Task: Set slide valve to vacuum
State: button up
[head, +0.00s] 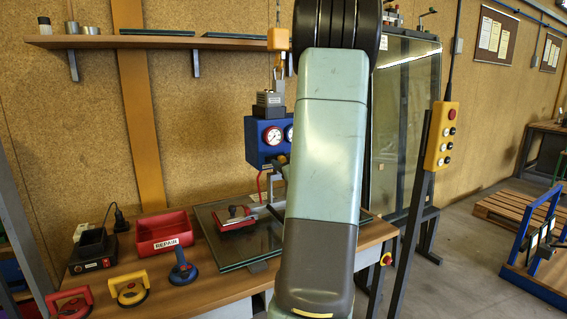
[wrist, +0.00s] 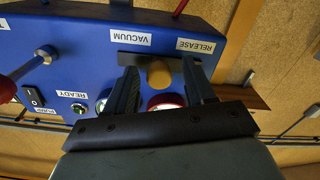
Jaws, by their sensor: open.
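The blue control box (head: 255,148) hangs on a hook over the bench in the head view. In the wrist view its panel (wrist: 62,65) appears upside down. The yellowish slide valve knob (wrist: 160,74) sits by a dark slot plate (wrist: 128,60), between the VACUUM label (wrist: 145,37) and the RELEASE label (wrist: 195,46). My gripper (wrist: 160,66) is open, one finger on each side of the knob; contact is not clear. The right finger covers part of the slot's right end.
In the wrist view, a black rocker switch (wrist: 34,97), a READY light (wrist: 79,108) and a red round part (wrist: 166,102) lie near the fingers. The bench holds a glass pane (head: 240,245), a red REPAIR bin (head: 164,228) and suction cups. A yellow pendant (head: 441,136) hangs at right.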

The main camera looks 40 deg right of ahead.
jog(key=shift+c, duration=0.4)
grip_shut()
